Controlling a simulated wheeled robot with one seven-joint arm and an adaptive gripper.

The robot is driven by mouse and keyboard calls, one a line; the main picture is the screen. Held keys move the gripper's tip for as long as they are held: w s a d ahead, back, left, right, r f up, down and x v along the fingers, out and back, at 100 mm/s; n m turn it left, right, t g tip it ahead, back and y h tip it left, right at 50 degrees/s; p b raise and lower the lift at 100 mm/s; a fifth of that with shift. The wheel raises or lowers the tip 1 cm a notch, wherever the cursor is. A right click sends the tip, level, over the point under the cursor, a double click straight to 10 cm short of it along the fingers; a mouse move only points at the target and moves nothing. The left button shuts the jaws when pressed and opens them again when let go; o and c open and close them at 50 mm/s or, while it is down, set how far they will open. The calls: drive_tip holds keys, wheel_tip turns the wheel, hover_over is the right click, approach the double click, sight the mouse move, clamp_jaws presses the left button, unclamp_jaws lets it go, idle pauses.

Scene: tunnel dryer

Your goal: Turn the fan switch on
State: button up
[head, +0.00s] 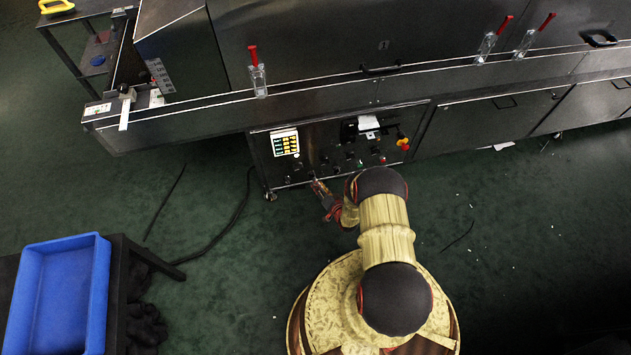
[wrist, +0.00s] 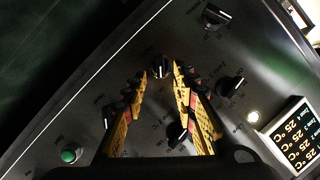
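The dark control panel (head: 308,163) is on the front of the dryer, and it fills much of the wrist view (wrist: 125,60). A black rotary knob (wrist: 160,68) with a white pointer mark sits between my fingertips in the wrist view. Its label is too small to read, so I cannot tell whether it is the fan switch. My gripper (wrist: 161,74) is open, with one yellow-padded finger on each side of this knob; contact is not clear. In the head view my gripper (head: 317,186) is at the panel's lower part, and it hides some controls.
Other black knobs are close by: one above right (wrist: 215,17), one right (wrist: 230,87), and one between the fingers lower down (wrist: 178,135). A green button (wrist: 68,156) and a temperature display (wrist: 292,136) flank them. A blue tray (head: 60,290) stands far left.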

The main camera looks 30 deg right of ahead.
drive_tip(key=v, duration=0.7)
drive_tip(key=shift+s, duration=0.15)
